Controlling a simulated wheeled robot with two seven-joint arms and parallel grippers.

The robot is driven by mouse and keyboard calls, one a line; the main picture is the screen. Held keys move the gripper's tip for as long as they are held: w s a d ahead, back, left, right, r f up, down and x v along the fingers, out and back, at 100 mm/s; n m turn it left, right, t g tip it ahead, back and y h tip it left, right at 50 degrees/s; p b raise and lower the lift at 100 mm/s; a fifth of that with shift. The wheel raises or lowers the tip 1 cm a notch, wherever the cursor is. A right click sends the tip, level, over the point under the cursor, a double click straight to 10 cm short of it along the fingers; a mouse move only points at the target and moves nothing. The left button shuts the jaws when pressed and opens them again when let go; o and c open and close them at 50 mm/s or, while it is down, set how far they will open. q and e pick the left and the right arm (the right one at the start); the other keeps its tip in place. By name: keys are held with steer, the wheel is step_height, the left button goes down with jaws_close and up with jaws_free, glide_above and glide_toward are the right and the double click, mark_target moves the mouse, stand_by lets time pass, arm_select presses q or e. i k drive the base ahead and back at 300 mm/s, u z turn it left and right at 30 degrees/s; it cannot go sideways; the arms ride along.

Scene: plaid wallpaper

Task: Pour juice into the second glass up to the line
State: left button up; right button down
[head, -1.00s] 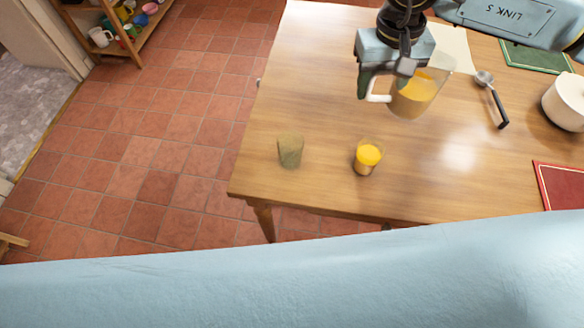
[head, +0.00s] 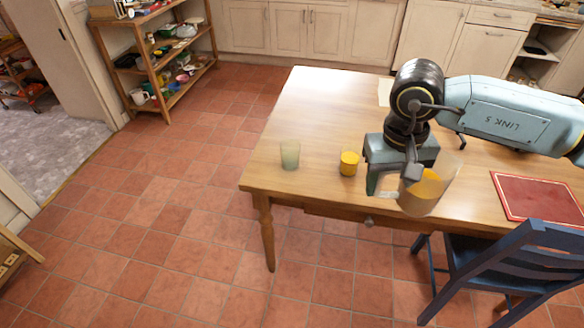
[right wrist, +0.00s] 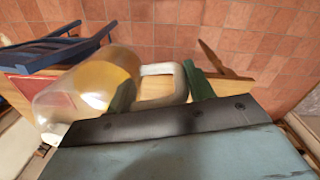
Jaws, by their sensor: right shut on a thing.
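My right gripper (head: 394,178) is shut on the white handle of a clear jug (head: 432,186) with orange juice in it. The jug is held above the table's front part, to the right of the glasses. In the right wrist view the jug (right wrist: 98,85) and its white handle (right wrist: 165,70) show between my gripper's fingers (right wrist: 160,95). One glass (head: 349,163) holds orange-yellow juice and stands just left of my right gripper. Another glass (head: 290,154), further left, looks empty and greenish; a line on it cannot be made out. My left gripper is not in view.
The wooden table (head: 310,110) has clear surface behind the glasses. A red mat (head: 540,196) lies at right, with a blue chair (head: 500,265) in front. A shelf (head: 165,60) stands far left. The table's left edge is close to the empty-looking glass.

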mark_target(290, 148)
steer(key=z, duration=0.2)
steer(key=i, duration=0.95)
steer(key=u, duration=0.2)
